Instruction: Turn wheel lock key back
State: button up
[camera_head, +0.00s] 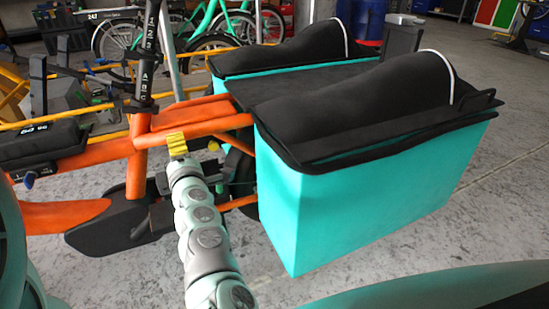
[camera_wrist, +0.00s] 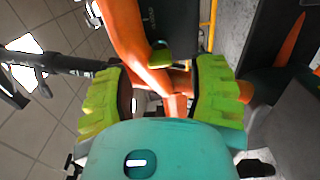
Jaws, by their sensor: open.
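My gripper (camera_head: 177,146) is at the cargo bike's orange frame (camera_head: 205,108), left of the teal cargo box. In the wrist view my gripper (camera_wrist: 162,98) is open, its two yellow-green fingers wide apart with nothing clearly held between them. The orange frame (camera_wrist: 130,38) runs past behind them. A small black and yellow-green piece (camera_wrist: 160,55) sits by the frame just beyond the gap; I cannot tell whether it is the wheel lock key. The key and lock cannot be made out surely in the head view, where my arm covers part of the frame.
The teal cargo box (camera_head: 330,205) with black covers stands close to the right of my arm. A black seat or bag (camera_head: 40,143) and the black upright post (camera_head: 146,50) are at the left. Other bikes (camera_head: 120,40) stand behind. Grey floor (camera_head: 490,205) is free at the right.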

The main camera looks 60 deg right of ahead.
jog(key=v, duration=0.8)
jog(key=shift+s, duration=0.1)
